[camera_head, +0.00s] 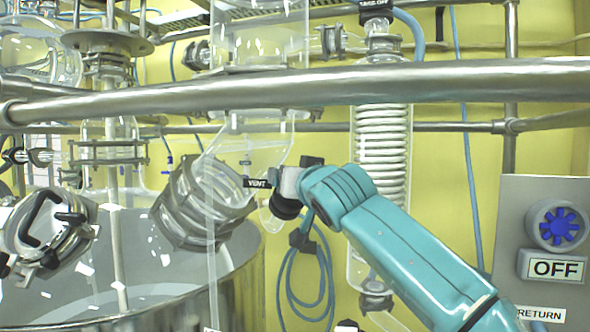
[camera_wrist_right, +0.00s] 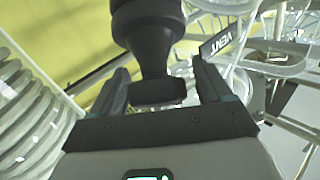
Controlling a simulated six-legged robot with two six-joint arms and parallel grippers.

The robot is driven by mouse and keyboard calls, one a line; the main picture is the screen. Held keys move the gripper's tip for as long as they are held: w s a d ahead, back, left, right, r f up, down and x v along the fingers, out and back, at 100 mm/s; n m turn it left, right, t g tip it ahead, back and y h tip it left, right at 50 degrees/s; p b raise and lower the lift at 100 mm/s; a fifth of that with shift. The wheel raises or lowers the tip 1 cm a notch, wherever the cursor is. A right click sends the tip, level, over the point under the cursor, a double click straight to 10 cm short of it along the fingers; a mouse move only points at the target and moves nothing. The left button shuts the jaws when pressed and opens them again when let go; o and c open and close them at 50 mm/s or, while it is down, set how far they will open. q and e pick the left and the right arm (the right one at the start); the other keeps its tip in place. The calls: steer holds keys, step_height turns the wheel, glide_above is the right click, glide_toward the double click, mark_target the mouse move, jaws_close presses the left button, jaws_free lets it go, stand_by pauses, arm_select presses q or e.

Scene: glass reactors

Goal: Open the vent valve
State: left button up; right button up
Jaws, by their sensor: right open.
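The vent valve shows as a black knob (camera_head: 285,208) beside a black tag reading VENT (camera_head: 257,183) on the glasswork. In the right wrist view the black valve part (camera_wrist_right: 150,25) narrows to a stem with a wider black end. That end lies between the two fingers of my right gripper (camera_wrist_right: 160,82), which is open around it; contact cannot be made out. The VENT tag (camera_wrist_right: 218,42) appears upside down there. In the head view my teal right arm comes from the lower right and hides part of the valve. My left gripper is not in view.
A thick steel rail (camera_head: 300,88) crosses in front of the glassware. A steel vessel (camera_head: 248,285) stands at lower left. A glass coil column (camera_head: 382,140) is behind my arm. A panel with a blue knob (camera_head: 560,226) and an OFF sign (camera_head: 556,269) stands at right.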

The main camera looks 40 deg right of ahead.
steer(key=shift+s+d, duration=0.2)
steer(key=shift+d, duration=0.05)
steer(key=shift+w+a, duration=0.15)
steer(key=shift+w, duration=0.1)
steer(key=c, duration=1)
steer(key=shift+o, duration=0.2)
